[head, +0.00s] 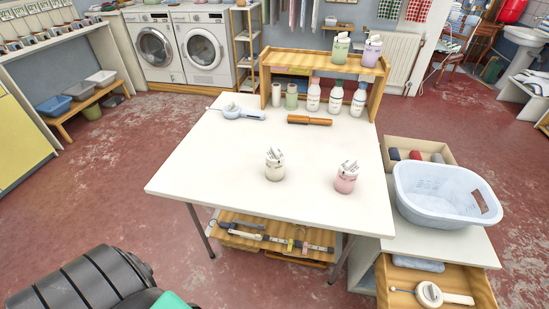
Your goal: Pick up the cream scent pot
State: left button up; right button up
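The cream scent pot (275,170) stands upright on the white table (215,160), near the middle of the tabletop. Pale sticks or tags show at its top. A similar pink pot (345,182) stands to its right and a little nearer. Neither of my grippers shows in the head view. Nothing touches the cream pot.
A wooden shelf (322,59) at the table's back carries green (341,52) and purple (371,53) pots, with several bottles below. A brown-handled brush (309,120) and a light-blue tool (236,112) lie behind the cream pot. A washing basket (440,207) stands right. The table's left front is clear.

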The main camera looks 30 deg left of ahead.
aim_at(274, 172)
jog(key=i+j+u, duration=0.15)
jog(key=j+u, duration=0.15)
jog(key=i+j+u, duration=0.15)
jog(key=j+u, duration=0.2)
jog(key=i+j+z, duration=0.15)
jog(key=j+z, duration=0.15)
jog(key=j, duration=0.15)
jog(key=j+z, duration=0.3)
jog(key=i+j, duration=0.05)
jog(key=j, duration=0.05)
